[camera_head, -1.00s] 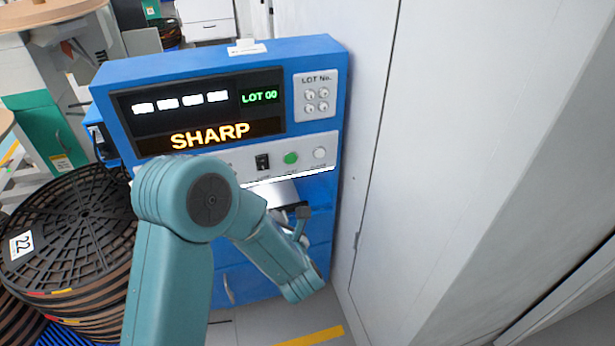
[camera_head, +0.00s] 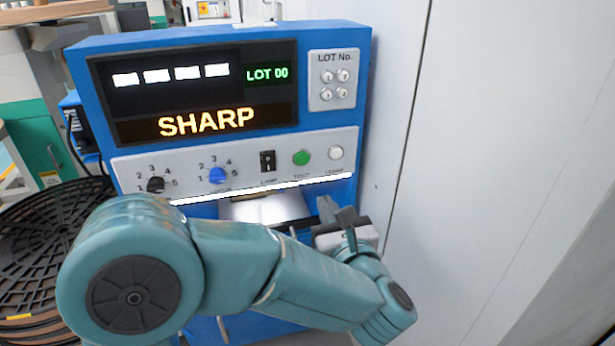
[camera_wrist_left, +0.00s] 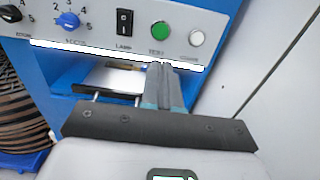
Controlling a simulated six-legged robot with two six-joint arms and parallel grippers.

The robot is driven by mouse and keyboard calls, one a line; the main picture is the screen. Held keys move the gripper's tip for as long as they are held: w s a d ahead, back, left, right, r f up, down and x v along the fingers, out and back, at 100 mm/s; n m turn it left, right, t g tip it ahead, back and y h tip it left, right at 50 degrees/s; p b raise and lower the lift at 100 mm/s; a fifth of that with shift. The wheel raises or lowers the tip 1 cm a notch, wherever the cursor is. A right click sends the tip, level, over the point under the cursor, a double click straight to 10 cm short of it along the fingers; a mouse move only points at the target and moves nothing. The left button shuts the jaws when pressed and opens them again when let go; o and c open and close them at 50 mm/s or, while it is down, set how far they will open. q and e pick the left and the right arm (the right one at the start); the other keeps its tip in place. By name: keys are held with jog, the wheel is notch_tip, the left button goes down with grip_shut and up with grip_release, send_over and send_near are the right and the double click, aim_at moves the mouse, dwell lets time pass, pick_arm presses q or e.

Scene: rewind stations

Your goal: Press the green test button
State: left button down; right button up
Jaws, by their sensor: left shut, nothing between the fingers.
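The green test button (camera_head: 301,157) sits on the white control strip of the blue station, between the black lamp switch and a white button. It also shows in the left wrist view (camera_wrist_left: 161,31), just beyond the fingertips. My left gripper (camera_wrist_left: 160,68) is shut and empty, its fingers pointing up toward the strip. In the head view the left gripper (camera_head: 335,208) is below and to the right of the green button, in front of the station's lower opening. The fingertips look a little below the button, and I see no contact. My right gripper is not in view.
The strip also has a black lamp switch (camera_head: 267,161), a white button (camera_head: 335,153), a blue knob (camera_head: 217,175) and a black knob (camera_head: 156,185). A lit display (camera_head: 195,95) reads SHARP. A pale wall (camera_head: 480,150) stands close on the right. Black reels (camera_head: 40,235) lie at left.

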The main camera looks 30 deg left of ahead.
pick_arm(q)
send_near(302, 160)
jog(key=x, duration=0.7)
dwell(0.5)
